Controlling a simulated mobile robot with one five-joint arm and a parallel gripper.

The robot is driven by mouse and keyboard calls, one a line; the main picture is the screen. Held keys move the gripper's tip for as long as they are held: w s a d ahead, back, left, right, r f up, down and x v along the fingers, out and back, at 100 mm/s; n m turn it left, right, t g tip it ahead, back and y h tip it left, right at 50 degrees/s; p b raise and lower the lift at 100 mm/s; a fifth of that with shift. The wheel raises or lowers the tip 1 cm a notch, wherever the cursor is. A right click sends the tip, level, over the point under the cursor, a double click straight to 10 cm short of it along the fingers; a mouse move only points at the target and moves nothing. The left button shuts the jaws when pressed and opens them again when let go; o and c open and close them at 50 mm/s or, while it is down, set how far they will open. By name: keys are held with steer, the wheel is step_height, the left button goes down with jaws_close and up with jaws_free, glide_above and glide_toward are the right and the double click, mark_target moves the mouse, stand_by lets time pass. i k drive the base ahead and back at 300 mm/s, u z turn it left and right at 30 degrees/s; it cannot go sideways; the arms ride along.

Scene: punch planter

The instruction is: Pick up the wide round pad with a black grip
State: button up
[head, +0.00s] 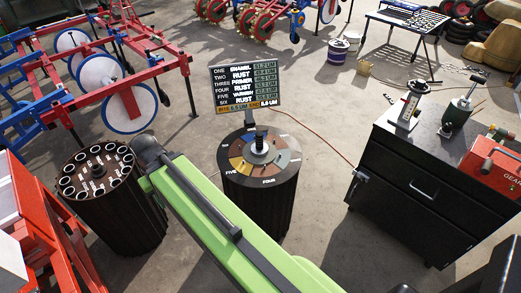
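No object is clearly a wide round pad with a black grip. The nearest match is a flat round disc of coloured sectors (240,164) with a black upright knob (259,143) at its centre, on top of a dark ribbed drum. I cannot tell whether it is a loose pad. My green arm reaches up from the bottom, ending in a dark joint between the drums. My gripper's fingers do not show.
A sign (245,90) with paint names and thickness values stands behind the middle drum. A black cabinet (420,185) at right bears a silver stand (409,112), a green-based lever tool (456,114) and a red box (492,165). Red-and-blue farm machinery (122,95) fills the left. Concrete is clear between.

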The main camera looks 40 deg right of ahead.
mark_target(256, 152)
steer(key=z, duration=0.05)
steer(key=i, duration=0.95)
steer(key=u, duration=0.05)
